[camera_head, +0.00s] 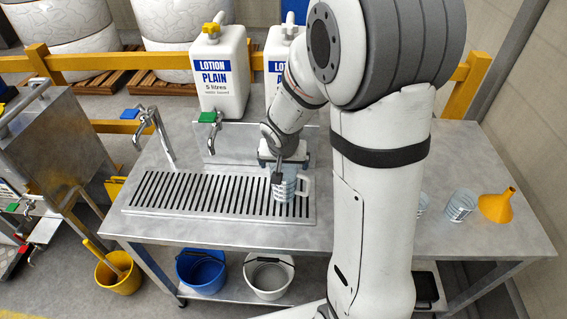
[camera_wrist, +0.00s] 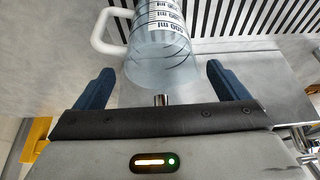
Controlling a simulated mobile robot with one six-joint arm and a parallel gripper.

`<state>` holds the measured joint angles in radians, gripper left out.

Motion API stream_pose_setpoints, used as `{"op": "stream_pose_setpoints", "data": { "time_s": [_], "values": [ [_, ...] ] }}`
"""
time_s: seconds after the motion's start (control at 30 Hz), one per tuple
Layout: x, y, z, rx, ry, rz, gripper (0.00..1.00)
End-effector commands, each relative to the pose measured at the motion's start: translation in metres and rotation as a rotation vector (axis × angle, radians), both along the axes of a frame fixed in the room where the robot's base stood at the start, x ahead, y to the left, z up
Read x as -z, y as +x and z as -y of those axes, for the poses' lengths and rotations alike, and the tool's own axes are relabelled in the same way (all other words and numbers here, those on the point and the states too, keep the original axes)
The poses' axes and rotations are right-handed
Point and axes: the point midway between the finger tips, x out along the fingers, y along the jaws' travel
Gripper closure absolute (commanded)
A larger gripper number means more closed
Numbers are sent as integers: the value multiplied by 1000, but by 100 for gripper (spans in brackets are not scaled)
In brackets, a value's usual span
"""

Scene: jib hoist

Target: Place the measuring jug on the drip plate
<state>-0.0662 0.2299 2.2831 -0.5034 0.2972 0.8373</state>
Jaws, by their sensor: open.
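In the wrist view the jug (camera_wrist: 165,62) lies between and just beyond my open blue fingers (camera_wrist: 160,84), with a visible gap on each side. Its handle points left there. The plate's dark slots (camera_wrist: 255,18) show behind the jug.
A white lotion container (camera_head: 221,75) with a green-handled tap stands behind the plate; another is partly hidden by my arm. A steel tap (camera_head: 160,135) rises at the back left. A clear vessel (camera_head: 460,205) and orange funnel (camera_head: 497,206) stand on the right. Buckets sit below.

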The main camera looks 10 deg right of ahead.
Motion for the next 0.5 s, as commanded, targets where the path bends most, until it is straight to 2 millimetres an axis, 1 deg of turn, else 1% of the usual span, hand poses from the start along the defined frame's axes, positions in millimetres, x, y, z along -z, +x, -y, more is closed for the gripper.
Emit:
{"op": "stream_pose_setpoints", "data": {
  "time_s": [0.03,0.3,0.5],
  "values": [
    [-10,-3,-2,1,2,6,7],
    [-59,-22,-8,0,2,8,7],
    [-88,-34,-11,0,1,6,7]
  ]
}}
